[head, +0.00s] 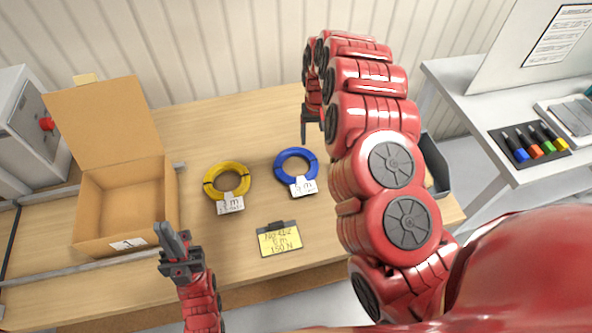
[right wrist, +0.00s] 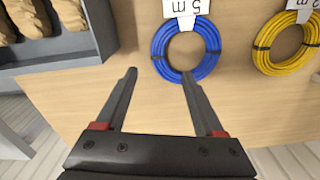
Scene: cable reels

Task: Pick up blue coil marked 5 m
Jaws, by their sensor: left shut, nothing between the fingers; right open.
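The blue coil (head: 281,163) lies flat on the wooden table with a white tag at its front edge. It also shows in the right wrist view (right wrist: 161,56), where the tag reads 5 m upside down. My right gripper (head: 311,137) is open and empty, above the table at the coil's far side. In the right wrist view its fingertips (right wrist: 158,73) are spread, with the left one outside the ring and the right one near the ring's edge. My left gripper (head: 170,236) is shut and empty, in front of the cardboard box.
A yellow coil (head: 208,187) with a white tag lies left of the blue one. An open cardboard box (head: 152,205) stands left. A yellow note on a clipboard (head: 280,241) lies in front. A grey bin (right wrist: 75,50) holds brown items.

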